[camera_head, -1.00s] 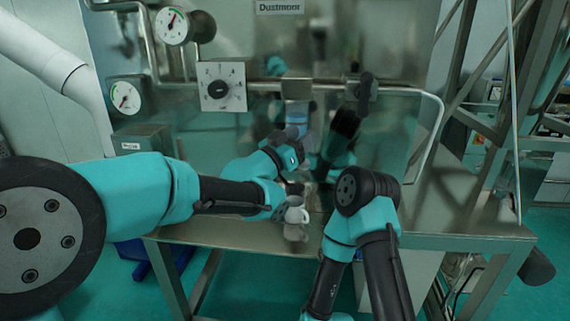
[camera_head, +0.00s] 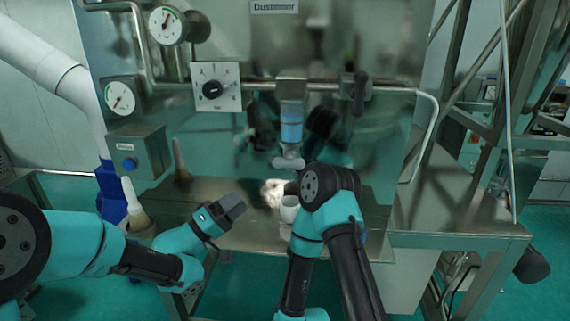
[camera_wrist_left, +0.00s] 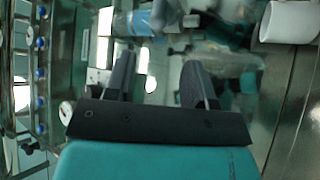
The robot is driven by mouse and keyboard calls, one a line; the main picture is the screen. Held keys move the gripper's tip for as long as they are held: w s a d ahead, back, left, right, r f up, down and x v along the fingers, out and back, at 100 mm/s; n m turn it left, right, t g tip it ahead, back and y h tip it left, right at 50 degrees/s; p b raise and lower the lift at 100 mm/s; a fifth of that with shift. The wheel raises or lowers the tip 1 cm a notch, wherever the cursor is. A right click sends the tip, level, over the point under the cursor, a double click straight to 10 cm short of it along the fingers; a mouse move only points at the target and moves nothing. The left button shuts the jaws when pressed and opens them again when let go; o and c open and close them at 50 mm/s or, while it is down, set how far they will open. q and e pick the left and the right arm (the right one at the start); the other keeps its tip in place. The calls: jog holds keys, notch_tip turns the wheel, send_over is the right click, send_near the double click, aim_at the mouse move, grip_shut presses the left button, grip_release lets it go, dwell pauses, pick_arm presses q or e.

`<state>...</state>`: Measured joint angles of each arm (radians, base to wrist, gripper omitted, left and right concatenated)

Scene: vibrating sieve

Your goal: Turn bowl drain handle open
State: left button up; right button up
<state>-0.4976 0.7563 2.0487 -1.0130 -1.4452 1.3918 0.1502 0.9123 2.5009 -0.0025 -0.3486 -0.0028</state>
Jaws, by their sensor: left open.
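A clear bowl with blue contents (camera_head: 291,125) hangs from the steel pipe. A pale grey drain valve with a handle (camera_head: 288,161) is at its lower end, and a white cup (camera_head: 289,209) stands below on the steel shelf. My left gripper (camera_head: 234,206) is open and empty, lower left of the valve and apart from it. In the left wrist view the bowl (camera_wrist_left: 131,22), the valve (camera_wrist_left: 165,14) and the cup (camera_wrist_left: 291,22) show beyond the open fingers (camera_wrist_left: 158,80). My right arm is close to the cup's right; its fingers are hidden.
A dial panel (camera_head: 214,87) and gauges (camera_head: 120,98) are on the left. A black lever (camera_head: 361,88) sits on the pipe (camera_head: 400,91) at right. The steel wall behind mirrors the arms.

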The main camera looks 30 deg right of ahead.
aim_at(289, 163)
pick_arm(q)
jog(key=x, duration=1.7)
jog(key=shift+d+r, duration=0.1)
jog(key=shift+d, duration=0.15)
jog(key=shift+c, duration=0.4)
jog(key=c, duration=0.8)
jog(key=shift+c, duration=0.2)
